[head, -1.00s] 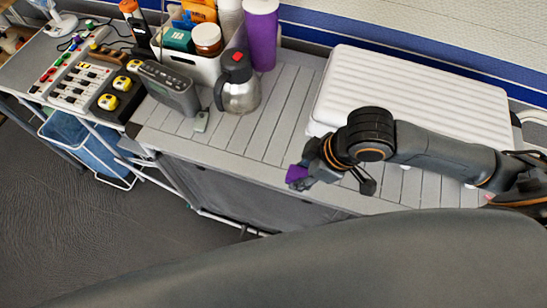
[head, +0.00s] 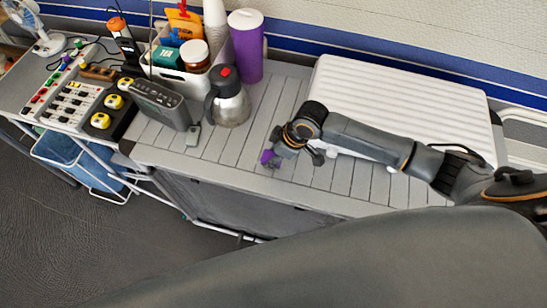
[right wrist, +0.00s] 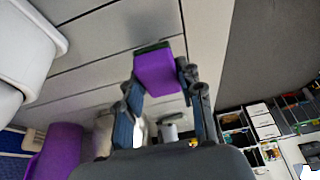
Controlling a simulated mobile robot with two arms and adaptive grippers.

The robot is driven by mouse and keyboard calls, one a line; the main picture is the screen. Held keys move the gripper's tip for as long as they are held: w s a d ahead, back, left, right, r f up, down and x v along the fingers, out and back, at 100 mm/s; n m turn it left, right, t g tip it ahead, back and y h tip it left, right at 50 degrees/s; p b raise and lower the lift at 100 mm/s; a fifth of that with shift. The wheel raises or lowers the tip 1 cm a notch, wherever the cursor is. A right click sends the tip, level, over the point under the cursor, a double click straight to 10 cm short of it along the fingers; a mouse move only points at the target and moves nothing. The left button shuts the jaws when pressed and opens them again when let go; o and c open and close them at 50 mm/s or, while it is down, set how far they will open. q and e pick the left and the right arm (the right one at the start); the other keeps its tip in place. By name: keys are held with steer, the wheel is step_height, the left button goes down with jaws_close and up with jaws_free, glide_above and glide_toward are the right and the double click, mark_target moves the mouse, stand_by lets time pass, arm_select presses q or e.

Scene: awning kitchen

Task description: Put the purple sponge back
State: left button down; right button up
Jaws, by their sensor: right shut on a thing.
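The purple sponge (right wrist: 156,71) is between the fingertips of my right gripper (right wrist: 160,76) in the right wrist view. That gripper is shut on it. In the head view the sponge (head: 267,156) shows as a small purple patch at the tip of my right gripper (head: 270,157), over the front part of the slatted counter (head: 225,150). Whether the sponge touches the counter is hard to tell. My left gripper is not in view.
A steel jug (head: 229,98), a grey radio (head: 160,104) and a small grey item (head: 193,135) stand left of the gripper. Behind is a white bin (head: 186,78) of supplies and a purple tumbler (head: 246,48). A white ribbed case (head: 400,100) lies at right. Slats between jug and case are clear.

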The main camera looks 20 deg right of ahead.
steer(key=shift+s+f, duration=0.1)
steer(key=shift+f, duration=0.95)
steer(key=shift+f, duration=0.1)
steer(key=o, duration=1)
steer(key=shift+d+r, duration=0.1)
steer(key=shift+r, duration=0.25)
steer(key=b+v, duration=0.1)
steer(key=v, duration=1)
steer(key=shift+s+r, duration=0.1)
steer(key=shift+r, duration=0.2)
